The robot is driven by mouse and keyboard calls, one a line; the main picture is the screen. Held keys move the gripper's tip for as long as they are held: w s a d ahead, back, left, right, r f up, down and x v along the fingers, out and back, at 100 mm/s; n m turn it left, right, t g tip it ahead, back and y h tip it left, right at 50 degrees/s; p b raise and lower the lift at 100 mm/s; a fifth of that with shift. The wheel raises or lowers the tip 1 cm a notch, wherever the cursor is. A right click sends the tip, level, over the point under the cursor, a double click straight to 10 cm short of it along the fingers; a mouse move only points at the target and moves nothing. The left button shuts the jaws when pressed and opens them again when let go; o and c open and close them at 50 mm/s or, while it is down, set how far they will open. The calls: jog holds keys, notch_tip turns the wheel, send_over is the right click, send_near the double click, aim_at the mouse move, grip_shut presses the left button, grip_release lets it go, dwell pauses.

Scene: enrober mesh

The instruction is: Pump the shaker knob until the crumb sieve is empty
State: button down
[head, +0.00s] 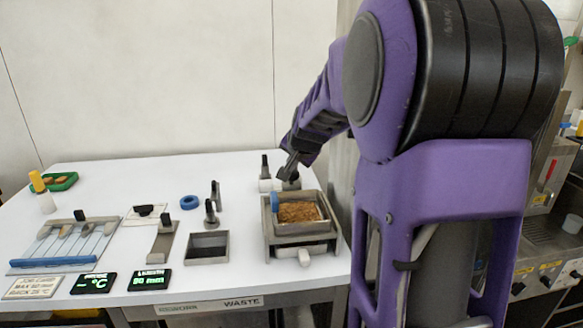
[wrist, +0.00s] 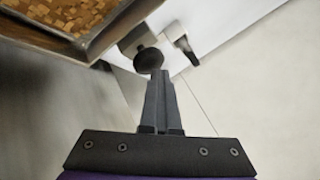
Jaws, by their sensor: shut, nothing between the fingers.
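The crumb sieve (head: 328,222) is a metal-framed box at the right of the table, holding a layer of brown crumbs (head: 298,211). Its corner and crumbs also show at the upper left of the wrist view (wrist: 92,52). A dark round knob (wrist: 148,59) on a pale base sits beside that corner; I take it for the shaker knob. My gripper (wrist: 159,76) is shut and empty, its fingertips at the knob's near edge. I cannot tell whether they touch it. In the head view my gripper (head: 289,172) is behind the sieve.
A dark-handled upright piece (wrist: 186,48) stands right of the knob; a similar one (head: 264,166) shows in the head view. A dark open bin (head: 208,246), a blue ring (head: 190,202) and a slatted board (head: 50,247) lie further left.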

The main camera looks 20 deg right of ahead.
jog(key=shift+a+f, duration=0.1)
jog(key=shift+f, duration=0.4)
dwell(0.3)
jog(key=shift+r, duration=0.1)
jog(key=shift+r+p, duration=1.2)
jog(key=shift+r, duration=0.45)
jog(key=shift+r+p, duration=1.9)
jog(key=shift+r, duration=0.65)
